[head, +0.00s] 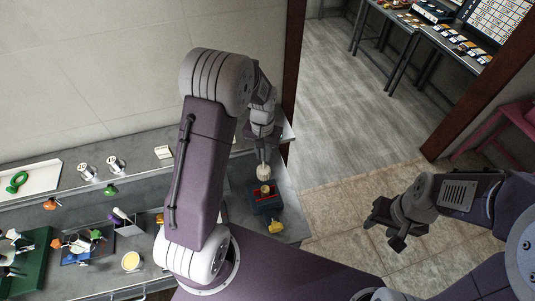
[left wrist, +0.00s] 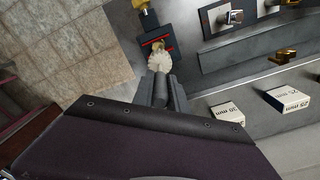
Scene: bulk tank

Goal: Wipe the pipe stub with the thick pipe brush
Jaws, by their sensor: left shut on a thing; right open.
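My left gripper (head: 263,147) is shut on the thick pipe brush (head: 263,171), whose pale round bristle head points down from the jaws. The brush also shows in the left wrist view (left wrist: 160,62), just beyond the fingers. A short brass pipe stub (head: 265,189) stands in a dark blue block with red marks, directly below the brush head in the head view. In the left wrist view the brush head overlaps the stub (left wrist: 157,45); I cannot tell whether they touch. My right gripper (head: 390,224) is open and empty, away from the bench on the right.
A yellow fitting (head: 275,227) lies in front of the block. Along the bench stand metal flanged fittings (head: 116,165), a yellow-topped cup (head: 131,261), a purple-and-white holder (head: 124,222) and a green tray (head: 28,270). Open floor lies right of the bench.

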